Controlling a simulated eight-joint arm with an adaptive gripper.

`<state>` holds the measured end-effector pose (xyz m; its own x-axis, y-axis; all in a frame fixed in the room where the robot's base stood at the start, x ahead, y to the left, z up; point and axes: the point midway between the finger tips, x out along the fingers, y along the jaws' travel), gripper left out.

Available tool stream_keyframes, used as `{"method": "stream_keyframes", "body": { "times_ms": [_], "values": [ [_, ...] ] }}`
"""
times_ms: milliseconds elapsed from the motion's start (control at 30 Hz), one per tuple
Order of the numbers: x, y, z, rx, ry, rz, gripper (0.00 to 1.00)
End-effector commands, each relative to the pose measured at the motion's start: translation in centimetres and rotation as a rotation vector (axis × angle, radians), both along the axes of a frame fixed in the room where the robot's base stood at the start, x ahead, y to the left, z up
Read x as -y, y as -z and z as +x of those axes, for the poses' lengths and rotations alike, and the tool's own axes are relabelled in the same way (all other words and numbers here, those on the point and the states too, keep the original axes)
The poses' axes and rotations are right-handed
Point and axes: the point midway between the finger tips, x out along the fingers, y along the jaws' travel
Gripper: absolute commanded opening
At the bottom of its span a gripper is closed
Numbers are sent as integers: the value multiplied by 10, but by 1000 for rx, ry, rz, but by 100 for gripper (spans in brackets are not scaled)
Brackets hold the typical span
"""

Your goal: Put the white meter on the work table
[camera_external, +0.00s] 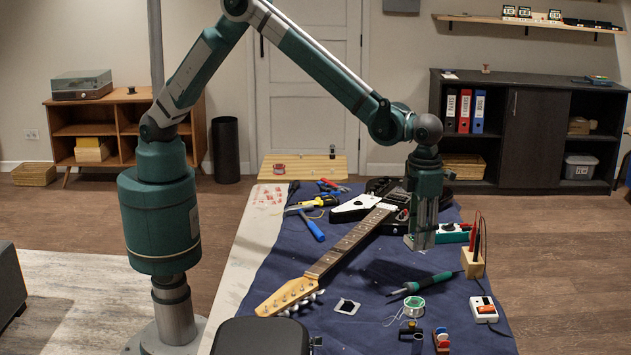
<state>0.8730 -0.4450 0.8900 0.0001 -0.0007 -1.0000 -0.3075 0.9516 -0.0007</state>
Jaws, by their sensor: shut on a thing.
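My gripper (421,241) points straight down over the back right of the work table (379,269), beside the guitar body. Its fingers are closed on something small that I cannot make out. A white and green box (452,235) with a red part shows right beside the fingers; I cannot tell if they touch it. A small white box (484,310) with an orange-red part on top lies near the right edge of the table; I cannot tell if it is the meter. Several small white-faced devices (525,12) stand on the wall shelf.
The guitar (345,242) lies diagonally across the blue cloth. A green soldering iron (422,284), a solder spool (413,306) and a wooden block with probes (473,263) stand or lie to the right. Pliers and a hammer (312,226) lie behind the neck.

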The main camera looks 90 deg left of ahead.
Motion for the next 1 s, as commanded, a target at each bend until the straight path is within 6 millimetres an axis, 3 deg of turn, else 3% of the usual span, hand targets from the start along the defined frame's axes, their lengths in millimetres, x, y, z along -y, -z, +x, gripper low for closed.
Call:
{"method": "stream_keyframes", "body": {
  "times_ms": [100, 600, 800, 1000],
  "values": [
    [40, 1, -13, 0, 45, 0, 22],
    [195, 3, -82, 0, 222, 0, 22],
    [241, 3, -110, 0, 277, 0, 22],
    [265, 4, -126, 0, 306, 0, 22]
  ]
}}
